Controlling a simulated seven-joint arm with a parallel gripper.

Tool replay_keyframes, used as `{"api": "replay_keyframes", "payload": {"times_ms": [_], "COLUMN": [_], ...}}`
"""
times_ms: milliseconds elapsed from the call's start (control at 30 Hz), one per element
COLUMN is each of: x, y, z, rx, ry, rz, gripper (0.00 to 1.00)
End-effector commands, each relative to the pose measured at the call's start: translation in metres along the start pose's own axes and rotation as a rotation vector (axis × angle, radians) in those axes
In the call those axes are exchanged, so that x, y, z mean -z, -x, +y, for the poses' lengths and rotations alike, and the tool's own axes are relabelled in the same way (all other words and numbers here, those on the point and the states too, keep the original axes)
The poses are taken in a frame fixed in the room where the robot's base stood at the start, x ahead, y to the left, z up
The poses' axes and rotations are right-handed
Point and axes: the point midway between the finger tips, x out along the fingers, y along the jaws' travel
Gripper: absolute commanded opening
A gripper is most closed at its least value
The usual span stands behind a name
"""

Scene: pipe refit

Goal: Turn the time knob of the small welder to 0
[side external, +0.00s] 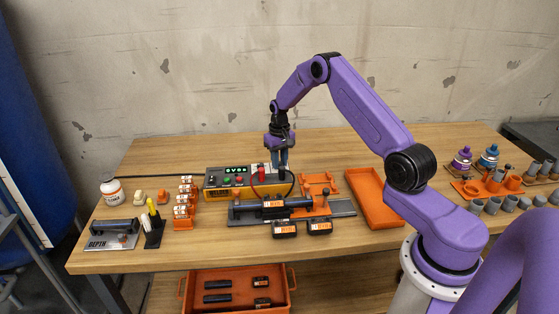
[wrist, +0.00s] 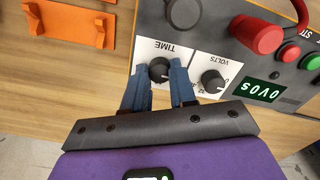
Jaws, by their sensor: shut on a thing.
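The small welder (side external: 215,193) is a yellow and dark grey box at the back middle of the bench. In the wrist view its panel (wrist: 209,45) appears upside down. The dark round time knob (wrist: 159,69) sits on a white plate marked TIME. My gripper (wrist: 159,67) has its blue fingers closed on either side of this knob, hiding part of it and its scale. In the side view my gripper (side external: 279,166) reaches down at the welder's right end, and the knob is hidden. The volts knob (wrist: 212,81) is beside the right finger. A green-lit display (wrist: 262,91) is on the panel.
Red and green buttons (wrist: 290,53) lie beyond. A clamped pipe jig (side external: 290,208) is in front of the welder; an orange tray (side external: 352,185) is to the right.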

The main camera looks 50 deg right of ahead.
Motion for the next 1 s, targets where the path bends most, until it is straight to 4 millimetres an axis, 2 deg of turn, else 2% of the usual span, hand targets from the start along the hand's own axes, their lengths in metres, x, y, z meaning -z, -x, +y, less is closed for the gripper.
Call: {"api": "replay_keyframes", "payload": {"times_ms": [567,600,667,1000], "x": [0.0000,0.0001,0.0001,0.0003], "y": [0.0009,0.0009,0.0008,0.0022], "z": [-0.0003,-0.0002,-0.0002,-0.0001], "rx": [0.000,0.000,0.000,0.000], "ry": [0.037,0.037,0.036,0.034], "rz": [0.000,0.000,0.000,0.001], "gripper": [0.00,0.32,0.52,0.52]}}
